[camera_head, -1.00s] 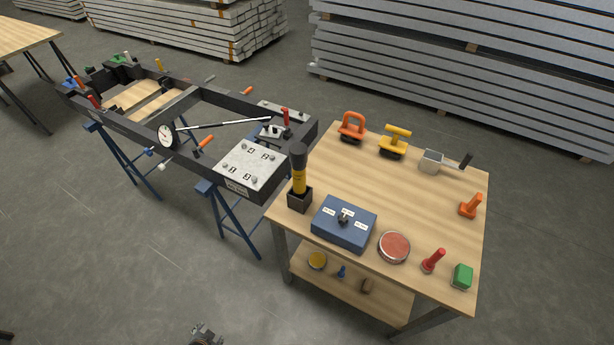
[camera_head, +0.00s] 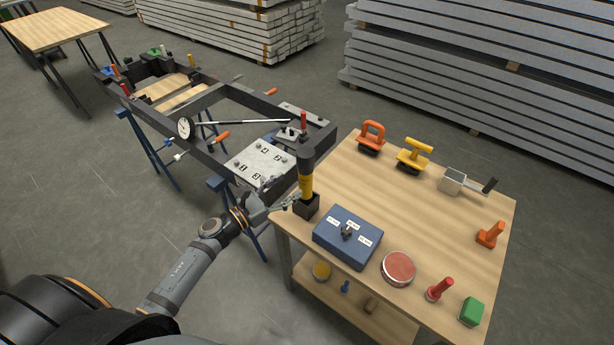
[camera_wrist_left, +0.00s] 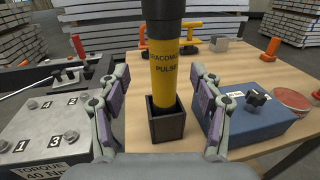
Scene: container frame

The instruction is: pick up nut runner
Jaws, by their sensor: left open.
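The nut runner (camera_head: 306,180) has a yellow body with a black upper part and stands upright in a small black square holder (camera_head: 306,206) at the left corner of the wooden table. In the left wrist view the nut runner (camera_wrist_left: 165,70) stands in the middle, its yellow body between the fingers, with its top cut off by the frame. My left gripper (camera_head: 290,202) is open at the left side of the nut runner. In the left wrist view the open fingers (camera_wrist_left: 160,100) are apart on both sides of it, with visible gaps. My right gripper is not in view.
A blue box (camera_head: 347,238) with a knob stands close right of the holder. A red round tin (camera_head: 398,268) is beyond it. The black frame with its torque plate (camera_head: 262,160) is left of the table. The table's middle (camera_head: 420,210) is clear.

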